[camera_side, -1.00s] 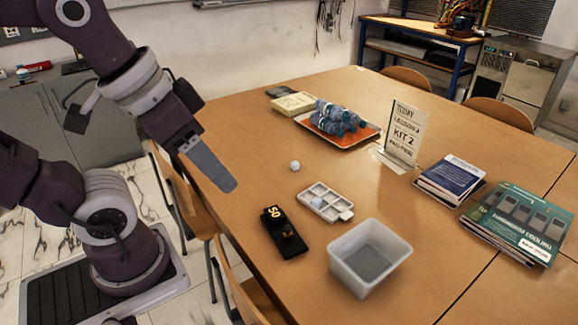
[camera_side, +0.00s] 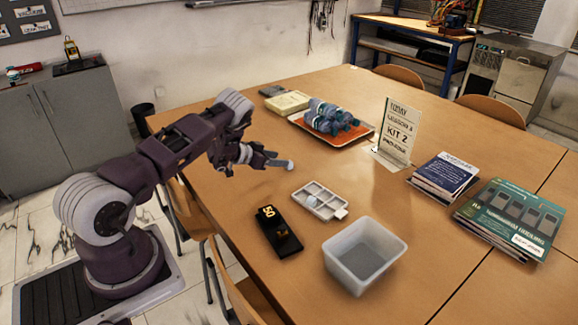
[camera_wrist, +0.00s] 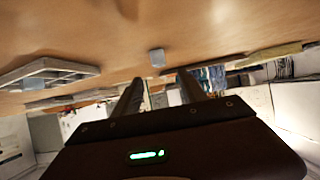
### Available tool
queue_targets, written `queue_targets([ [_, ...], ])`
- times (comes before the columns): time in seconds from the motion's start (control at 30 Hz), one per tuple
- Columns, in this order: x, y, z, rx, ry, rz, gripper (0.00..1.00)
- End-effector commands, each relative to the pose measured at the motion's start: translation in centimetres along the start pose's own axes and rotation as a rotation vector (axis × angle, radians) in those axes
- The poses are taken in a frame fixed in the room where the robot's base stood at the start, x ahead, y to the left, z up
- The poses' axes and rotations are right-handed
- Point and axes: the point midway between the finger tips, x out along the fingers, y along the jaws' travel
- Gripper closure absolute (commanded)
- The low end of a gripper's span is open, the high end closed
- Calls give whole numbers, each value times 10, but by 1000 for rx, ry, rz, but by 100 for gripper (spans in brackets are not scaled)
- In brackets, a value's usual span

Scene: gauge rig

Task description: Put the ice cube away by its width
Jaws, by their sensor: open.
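The ice cube (camera_wrist: 157,57) shows in the wrist view as a small pale grey block on the table, just beyond and between my fingertips. In the side view my gripper (camera_side: 279,163) is low over the table and hides it. My gripper is open, its two fingers (camera_wrist: 160,82) apart with nothing between them. A white compartment tray (camera_side: 338,205) lies near my gripper, and it also shows at the left of the wrist view (camera_wrist: 48,70). A pale blue piece (camera_side: 312,199) sits in one of its compartments. A black device (camera_side: 278,232) with a yellow number lies beside the tray.
An open translucent tub (camera_side: 395,247) stands in front of the tray. Behind are an orange tray (camera_side: 361,137) with blue bundles, a pale box (camera_side: 287,103) and a sign stand (camera_side: 396,135). Books (camera_side: 515,220) lie at the right. Table is clear between sign and tub.

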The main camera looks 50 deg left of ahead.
Motion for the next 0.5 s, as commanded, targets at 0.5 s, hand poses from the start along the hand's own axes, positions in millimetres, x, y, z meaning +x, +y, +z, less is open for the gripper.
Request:
queue_targets([
  [0.5,69,-1,9,2,0,-2,51],
])
